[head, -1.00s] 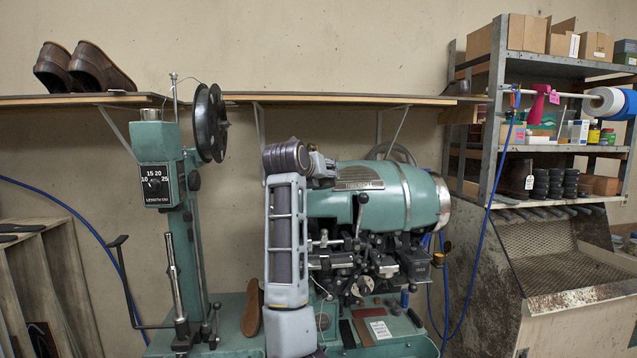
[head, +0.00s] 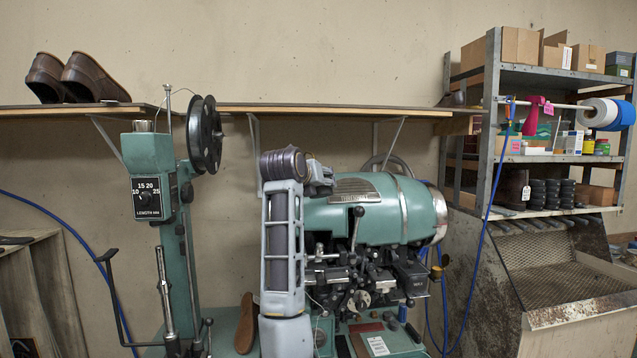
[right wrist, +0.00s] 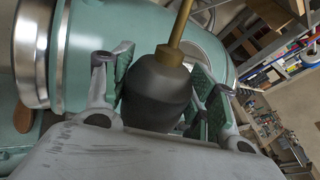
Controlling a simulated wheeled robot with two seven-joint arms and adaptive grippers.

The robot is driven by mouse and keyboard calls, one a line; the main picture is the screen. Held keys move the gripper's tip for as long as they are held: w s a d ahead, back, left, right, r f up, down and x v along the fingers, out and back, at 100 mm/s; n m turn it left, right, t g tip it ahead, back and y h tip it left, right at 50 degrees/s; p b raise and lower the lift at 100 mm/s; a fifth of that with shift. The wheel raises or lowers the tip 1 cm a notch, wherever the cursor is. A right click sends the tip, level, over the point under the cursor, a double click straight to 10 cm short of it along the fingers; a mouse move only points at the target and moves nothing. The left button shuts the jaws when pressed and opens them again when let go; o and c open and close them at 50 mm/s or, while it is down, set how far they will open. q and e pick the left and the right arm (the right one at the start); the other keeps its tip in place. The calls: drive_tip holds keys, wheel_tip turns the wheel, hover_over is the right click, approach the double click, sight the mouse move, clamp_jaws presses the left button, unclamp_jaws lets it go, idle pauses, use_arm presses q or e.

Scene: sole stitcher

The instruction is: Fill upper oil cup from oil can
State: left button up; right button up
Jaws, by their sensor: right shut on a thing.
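The oil can (right wrist: 158,92) has a dark grey body and a brass spout. In the right wrist view my right gripper (right wrist: 160,70) is shut on its body, with one green-padded finger on each side. The spout points to the top of the picture, over the green stitcher head. In the head view my right gripper (head: 321,178) is small and partly hidden behind my wrist, in front of the upper left of the stitcher head (head: 370,210). I cannot make out the can there. I cannot pick out the upper oil cup in either view. My left gripper is out of view.
A green post (head: 150,160) with a dial and a black reel (head: 205,135) stands left of my right arm. A wall shelf (head: 330,111) runs behind, with brown shoes (head: 85,78) on it. A metal rack (head: 487,130) with boxes stands at the right.

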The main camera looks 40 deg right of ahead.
drive_tip(key=shift+w+d+r+p, duration=0.1)
drive_tip(key=shift+w+r+p, duration=0.2)
drive_tip(key=shift+p, duration=0.45)
drive_tip(key=shift+w+d+r+n+g+y+p, duration=0.15)
drive_tip(key=shift+w+r+n+g+y+p, duration=0.2)
drive_tip(key=shift+w+g+p, duration=0.6)
drive_tip(key=shift+w+d+r+n+g+y+p, duration=0.1)
drive_tip(key=shift+w+r+n+y+p, duration=0.3)
drive_tip(key=shift+p, duration=1.05)
drive_tip(key=shift+w+d+r+n+g+y+p, duration=0.15)
drive_tip(key=shift+w+n+g+p, duration=0.35)
drive_tip(key=shift+w+p, duration=0.55)
drive_tip(key=shift+s, duration=0.15)
drive_tip(key=shift+a, duration=0.1)
